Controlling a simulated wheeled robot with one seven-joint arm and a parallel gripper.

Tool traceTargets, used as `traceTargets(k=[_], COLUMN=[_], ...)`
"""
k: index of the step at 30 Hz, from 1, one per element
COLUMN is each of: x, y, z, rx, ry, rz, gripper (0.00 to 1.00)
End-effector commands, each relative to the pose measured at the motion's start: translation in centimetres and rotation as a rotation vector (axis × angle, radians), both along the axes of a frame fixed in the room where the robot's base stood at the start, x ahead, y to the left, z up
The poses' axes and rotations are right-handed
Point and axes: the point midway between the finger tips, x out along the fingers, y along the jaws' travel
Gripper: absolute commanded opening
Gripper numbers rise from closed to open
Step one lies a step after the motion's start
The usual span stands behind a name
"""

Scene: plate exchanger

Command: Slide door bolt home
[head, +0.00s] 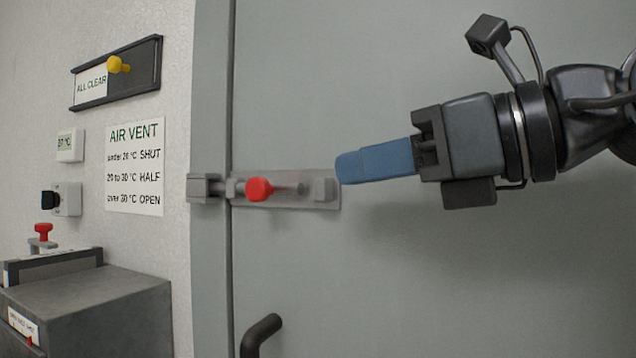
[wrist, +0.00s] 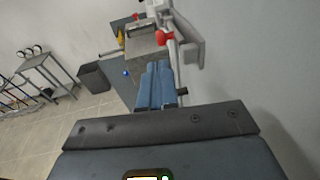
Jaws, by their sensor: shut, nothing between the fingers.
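The door bolt is a grey rod on a pale plate (head: 325,203) fixed to the grey-green door (head: 430,270). Its red knob (head: 259,188) sits near the left guide. The rod's left end appears to reach the keeper (head: 203,188) on the door frame; how deep it sits inside is hidden. My gripper (head: 347,167) has its blue fingers shut and empty, to the right of the knob, by the plate's right end and apart from the knob. In the wrist view the blue fingers (wrist: 158,82) point towards the bolt, with the red knob (wrist: 166,38) beyond them.
A dark door handle (head: 262,335) sticks out below the bolt. Left of the frame are an air vent sign (head: 135,167), an ALL CLEAR board (head: 130,78) with a yellow knob, and a grey cabinet (head: 100,300). The door face below my gripper is clear.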

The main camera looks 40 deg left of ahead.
Motion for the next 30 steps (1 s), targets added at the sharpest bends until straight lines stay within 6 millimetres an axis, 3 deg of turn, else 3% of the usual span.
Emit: traceTargets(k=[3, 9, 26, 30], x=[0.2, 0.4, 0.4, 0.2], y=[-2.1, -3.8, -4.1, -4.3], z=[0.1, 0.6, 0.6, -0.2], rx=[-0.001, -0.001, -0.001, 0.021], ry=[-0.002, 0.0, 0.001, 0.037], rz=[-0.003, -0.001, 0.001, 0.014], gripper=[0.0, 0.0, 0.0, 0.0])
